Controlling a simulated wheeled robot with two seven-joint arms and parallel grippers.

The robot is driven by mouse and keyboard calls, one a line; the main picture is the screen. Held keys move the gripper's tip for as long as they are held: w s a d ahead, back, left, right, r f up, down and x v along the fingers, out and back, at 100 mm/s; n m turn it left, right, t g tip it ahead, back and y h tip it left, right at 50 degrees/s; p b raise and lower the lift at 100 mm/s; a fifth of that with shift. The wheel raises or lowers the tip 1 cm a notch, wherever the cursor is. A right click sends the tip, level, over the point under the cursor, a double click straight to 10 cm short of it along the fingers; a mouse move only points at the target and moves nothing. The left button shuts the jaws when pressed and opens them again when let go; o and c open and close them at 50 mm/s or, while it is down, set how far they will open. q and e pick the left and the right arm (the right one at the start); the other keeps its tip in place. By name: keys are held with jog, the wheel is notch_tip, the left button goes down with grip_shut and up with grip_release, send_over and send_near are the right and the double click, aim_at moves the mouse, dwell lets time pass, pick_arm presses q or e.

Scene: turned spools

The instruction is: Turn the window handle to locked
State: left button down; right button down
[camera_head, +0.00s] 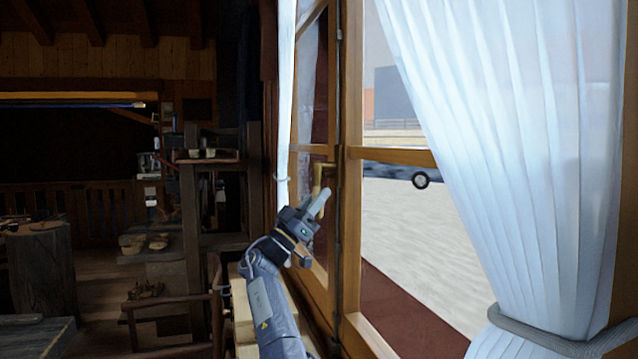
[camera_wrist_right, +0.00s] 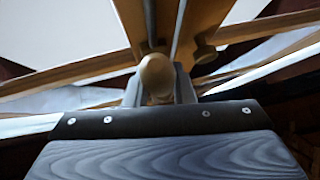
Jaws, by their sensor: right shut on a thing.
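The brass window handle (camera_head: 317,177) is on the wooden frame where the two window sashes meet, in the middle of the head view. Its upper part shows, and its grip runs down toward my fingers, which hide the lower part. My right gripper (camera_head: 318,203) reaches up from below and is shut on the handle. In the right wrist view the rounded end of the handle (camera_wrist_right: 157,75) sits between the two fingers of the right gripper (camera_wrist_right: 159,88). My left gripper is not in view.
A white curtain (camera_head: 520,150) tied with a grey band (camera_head: 550,343) hangs at the right. A narrow curtain (camera_head: 284,90) hangs close to the left of the handle. A wooden shelf (camera_head: 215,240) and a chair stand left of my arm. A tree stump (camera_head: 40,275) is farther left.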

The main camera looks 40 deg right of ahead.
jog(key=shift+w+d+m+g+p, duration=0.1)
jog(key=shift+w+m+g+p, duration=0.2)
jog(key=shift+m+g+p, duration=0.6)
jog(key=c, duration=1.2)
grip_release()
jog(key=shift+c, duration=0.2)
jog(key=b+v, duration=0.5)
jog(key=v, duration=0.2)
jog(key=shift+a+f+b, duration=0.25)
jog(key=shift+b, duration=0.15)
